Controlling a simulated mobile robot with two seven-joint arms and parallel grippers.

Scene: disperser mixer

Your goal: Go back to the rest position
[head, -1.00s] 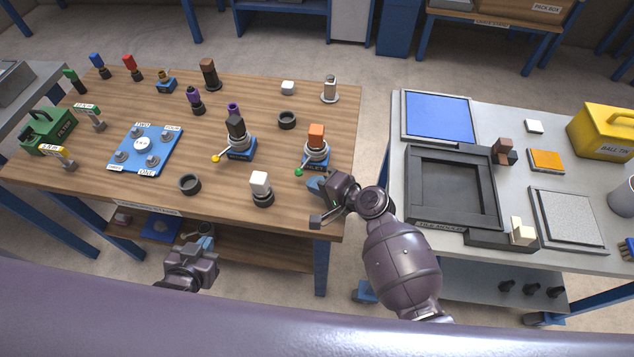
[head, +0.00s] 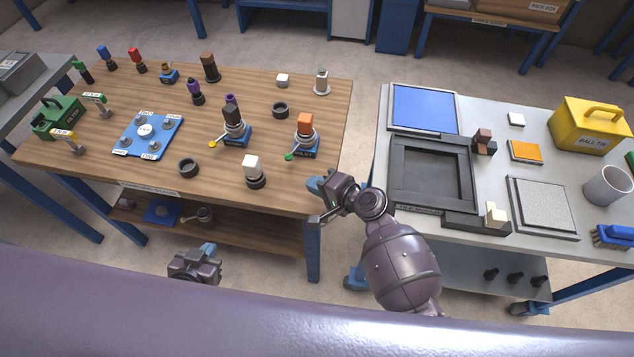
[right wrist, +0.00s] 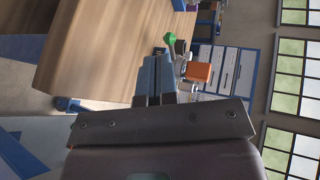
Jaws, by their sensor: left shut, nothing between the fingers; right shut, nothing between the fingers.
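My right gripper (head: 318,203) is shut and empty, in front of the wooden table's right front corner, over the gap between the two tables. In the right wrist view its fingers (right wrist: 155,80) lie together with nothing between them. My left gripper (head: 208,252) is low in front of the wooden table's front edge. It is shut and empty, and its fingers are small in the head view. No task object is in either gripper.
The wooden table (head: 225,180) holds a blue plate (head: 168,128), orange-topped (head: 305,124) and dark-topped (head: 232,118) devices, and black rings. The grey table (head: 385,165) at right holds a black frame (head: 398,185) and a yellow box (head: 590,130). Floor shows between the tables.

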